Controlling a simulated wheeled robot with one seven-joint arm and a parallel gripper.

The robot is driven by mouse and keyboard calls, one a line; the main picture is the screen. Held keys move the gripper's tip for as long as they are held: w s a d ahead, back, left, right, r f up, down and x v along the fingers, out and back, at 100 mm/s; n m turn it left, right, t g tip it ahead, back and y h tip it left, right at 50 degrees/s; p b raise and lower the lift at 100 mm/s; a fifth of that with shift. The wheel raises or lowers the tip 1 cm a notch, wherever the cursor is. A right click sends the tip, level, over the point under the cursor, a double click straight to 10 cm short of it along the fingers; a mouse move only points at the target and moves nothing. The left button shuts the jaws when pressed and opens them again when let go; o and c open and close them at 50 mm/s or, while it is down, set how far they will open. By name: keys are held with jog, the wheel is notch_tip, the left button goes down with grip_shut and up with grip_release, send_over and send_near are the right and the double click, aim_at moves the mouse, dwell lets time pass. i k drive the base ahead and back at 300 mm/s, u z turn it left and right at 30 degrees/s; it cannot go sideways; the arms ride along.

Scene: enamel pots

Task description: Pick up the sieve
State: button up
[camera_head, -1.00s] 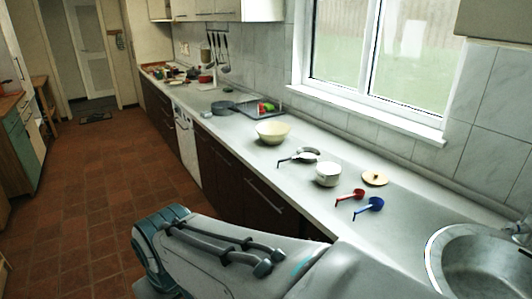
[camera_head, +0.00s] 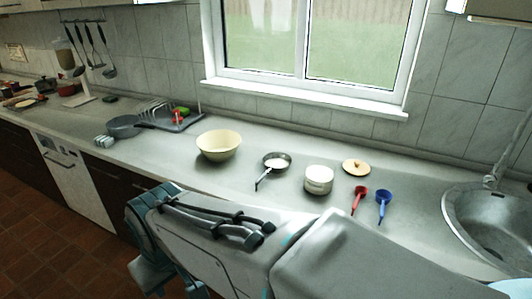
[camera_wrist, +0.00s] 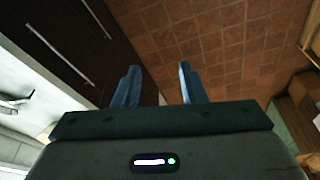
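The thing that looks like the sieve (camera_head: 276,160) is a small round grey metal piece with a pale inside and a dark handle pointing to the front left. It rests on the worktop between a cream bowl (camera_head: 218,146) and a white enamel pot (camera_head: 318,180). My gripper (camera_wrist: 157,88) is open and empty in the wrist view, its two blue fingers apart above the tiled floor. It is in front of the counter, away from the sieve. In the head view my arm hides the counter's front edge, and I cannot make out the fingers.
A wooden-looking lid (camera_head: 356,166), a red ladle (camera_head: 359,199) and a blue ladle (camera_head: 383,203) lie right of the pot. A sink (camera_head: 492,226) is at the right. A grey pan (camera_head: 124,126) and a dish rack (camera_head: 180,121) stand at the left. Dark cabinet fronts (camera_wrist: 62,35) are beside my gripper.

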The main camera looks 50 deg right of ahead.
aim_at(275, 162)
jog(key=z, duration=0.7)
jog(key=i, duration=0.85)
jog(key=z, duration=0.6)
